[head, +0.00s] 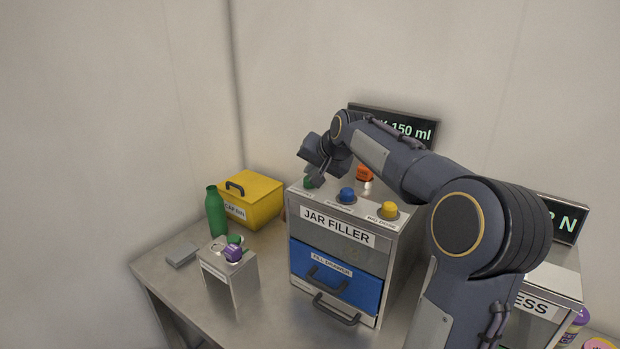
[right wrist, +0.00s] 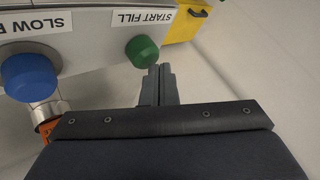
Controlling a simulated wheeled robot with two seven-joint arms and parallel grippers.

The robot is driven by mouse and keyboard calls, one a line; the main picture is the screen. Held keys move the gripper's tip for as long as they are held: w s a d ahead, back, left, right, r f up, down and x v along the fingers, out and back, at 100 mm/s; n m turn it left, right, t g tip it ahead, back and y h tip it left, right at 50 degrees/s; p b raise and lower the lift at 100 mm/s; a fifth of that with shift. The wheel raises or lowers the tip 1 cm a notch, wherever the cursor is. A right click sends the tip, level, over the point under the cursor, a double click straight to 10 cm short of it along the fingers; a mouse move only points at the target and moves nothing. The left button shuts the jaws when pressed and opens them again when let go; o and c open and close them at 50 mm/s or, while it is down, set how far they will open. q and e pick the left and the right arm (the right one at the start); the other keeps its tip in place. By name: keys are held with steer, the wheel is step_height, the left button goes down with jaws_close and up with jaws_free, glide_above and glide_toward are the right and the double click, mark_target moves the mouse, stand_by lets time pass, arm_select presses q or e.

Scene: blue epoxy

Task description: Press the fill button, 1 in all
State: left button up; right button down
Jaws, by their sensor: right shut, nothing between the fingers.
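The jar filler (head: 338,232) is a metal box with a blue drawer front and several coloured buttons on top. The green button (head: 309,183) sits at its left; in the right wrist view the green button (right wrist: 142,51) stands beside a "START FILL" label. My right gripper (head: 316,180) is shut and empty, reaching over the filler top from behind the buttons. In the right wrist view its closed fingertips (right wrist: 155,70) are right by the green button's edge; I cannot tell whether they touch. My left gripper is not in view.
A blue button (head: 346,195), a yellow button (head: 390,209) and an orange button (head: 364,172) are also on the filler. A yellow cap bin (head: 252,199), a green bottle (head: 215,211) and a small metal stand (head: 230,279) are to the left. A display (head: 412,129) stands behind.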

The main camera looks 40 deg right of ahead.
steer(key=shift+f, duration=0.4)
steer(key=shift+r, duration=0.15)
stand_by(0.4)
steer(key=shift+r+p, duration=0.55)
steer(key=shift+r, duration=0.25)
step_height(320, 180, up, 5)
steer(key=p, duration=0.4)
steer(key=shift+r, duration=0.1)
stand_by(0.6)
steer(key=shift+s+a, duration=0.1)
